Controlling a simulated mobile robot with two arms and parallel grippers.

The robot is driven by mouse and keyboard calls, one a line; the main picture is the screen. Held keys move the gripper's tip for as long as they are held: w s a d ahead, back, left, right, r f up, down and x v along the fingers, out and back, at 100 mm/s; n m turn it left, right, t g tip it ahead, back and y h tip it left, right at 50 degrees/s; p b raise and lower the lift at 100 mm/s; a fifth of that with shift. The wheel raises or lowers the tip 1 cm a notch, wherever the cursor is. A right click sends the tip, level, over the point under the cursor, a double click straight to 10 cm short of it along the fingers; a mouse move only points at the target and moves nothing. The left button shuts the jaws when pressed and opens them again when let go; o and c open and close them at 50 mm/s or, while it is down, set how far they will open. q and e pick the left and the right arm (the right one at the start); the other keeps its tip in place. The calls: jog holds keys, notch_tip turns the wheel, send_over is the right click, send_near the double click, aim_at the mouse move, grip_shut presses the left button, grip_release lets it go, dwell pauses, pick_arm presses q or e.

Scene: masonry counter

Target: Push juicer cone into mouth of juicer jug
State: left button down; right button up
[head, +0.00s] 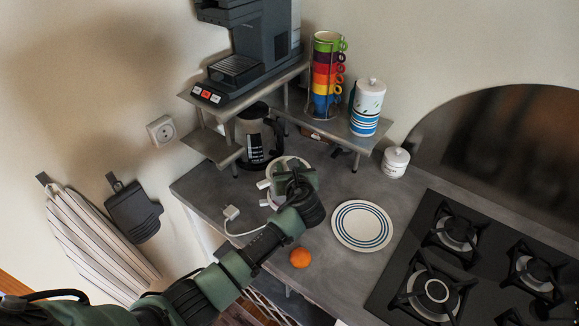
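My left gripper (290,172) reaches in from the lower left, over a white rounded appliance (272,172) on the grey counter. This looks like the juicer, and the gripper and wrist cover much of it. I cannot make out the juicer cone or the mouth of the jug. The gripper's fingertips are hidden behind its own body, so I cannot tell whether it is open, shut or holding the cone. My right gripper is not in view.
A white cable with a plug (231,212) lies left of the arm. An orange (300,258) and a striped plate (362,225) are on the right. A metal shelf (213,147) with a coffee machine (262,50) stands behind, with a dark press (257,140) beneath. A gas hob (410,265) fills the lower right.

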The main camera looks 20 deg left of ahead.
pick_arm(q)
jog(key=shift+r, duration=0.1)
jog(key=shift+p, duration=0.4)
jog(key=shift+s+f+b, duration=0.1)
jog(key=shift+f+b, duration=0.6)
jog(key=shift+f, duration=0.6)
jog(key=c, duration=0.7)
grip_release()
jog(key=shift+c, duration=0.2)
jog(key=b+v, duration=0.1)
jog(key=v, duration=0.6)
jog(key=shift+s+r, duration=0.15)
jog(key=shift+s, duration=0.1)
